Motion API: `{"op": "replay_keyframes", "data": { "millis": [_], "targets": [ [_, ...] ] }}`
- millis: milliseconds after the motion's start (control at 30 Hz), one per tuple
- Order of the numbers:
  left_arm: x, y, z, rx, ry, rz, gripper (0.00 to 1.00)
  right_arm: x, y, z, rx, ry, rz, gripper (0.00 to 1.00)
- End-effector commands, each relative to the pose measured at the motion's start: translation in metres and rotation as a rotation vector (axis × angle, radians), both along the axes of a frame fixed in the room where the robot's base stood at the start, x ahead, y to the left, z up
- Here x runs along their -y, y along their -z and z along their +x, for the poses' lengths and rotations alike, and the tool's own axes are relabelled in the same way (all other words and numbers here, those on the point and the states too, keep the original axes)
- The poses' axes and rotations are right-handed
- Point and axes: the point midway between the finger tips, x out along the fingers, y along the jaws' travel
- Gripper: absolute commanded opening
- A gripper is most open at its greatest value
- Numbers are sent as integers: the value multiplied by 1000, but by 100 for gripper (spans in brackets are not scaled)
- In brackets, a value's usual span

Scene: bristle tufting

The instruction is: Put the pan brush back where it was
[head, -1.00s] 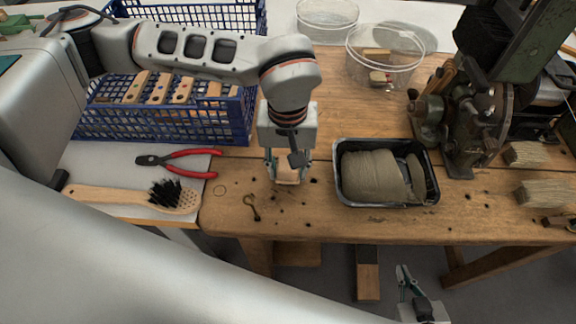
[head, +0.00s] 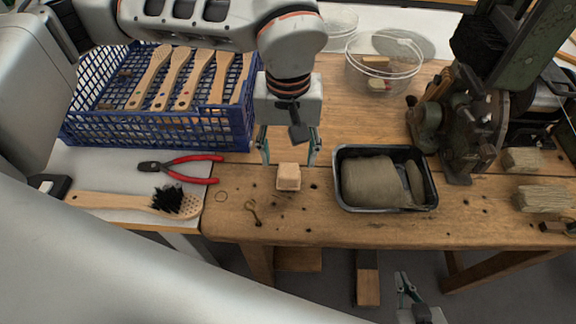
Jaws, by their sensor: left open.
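The brush with black bristles (head: 140,203), which I take for the pan brush, lies on the white surface at the left, its wooden handle pointing left. More wooden brushes (head: 187,80) lie in the blue crate (head: 160,131). My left gripper (head: 287,156) is open and empty, above and just behind a small wooden block (head: 289,177) on the workbench. The block is apart from both fingers. My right gripper (head: 408,292) is low at the bottom edge, in front of the bench; its jaws are too small and partly seen to judge.
Red pliers (head: 190,169) lie behind the brush. A black tray (head: 387,207) of twine stands right of the block. Clear tubs (head: 384,66) stand at the back, and a green machine (head: 460,115) fills the right. A brass hook (head: 253,212) lies at the front.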

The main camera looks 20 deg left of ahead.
Motion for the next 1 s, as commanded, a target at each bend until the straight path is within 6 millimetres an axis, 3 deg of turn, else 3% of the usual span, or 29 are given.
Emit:
{"op": "replay_keyframes", "data": {
  "millis": [100, 300, 1000],
  "targets": [
    [0, -23, 1, 5, 0, -1, 52, -1, -1, -2, -2, -1, 4, 0],
    [0, -43, 0, 0, -1, 0, 52, -2, -2, -4, -5, -2, 6, 0],
    [0, -46, 0, -1, 0, 0, 52, 0, -7, 7, 14, 2, 3, 0]
  ]
}}
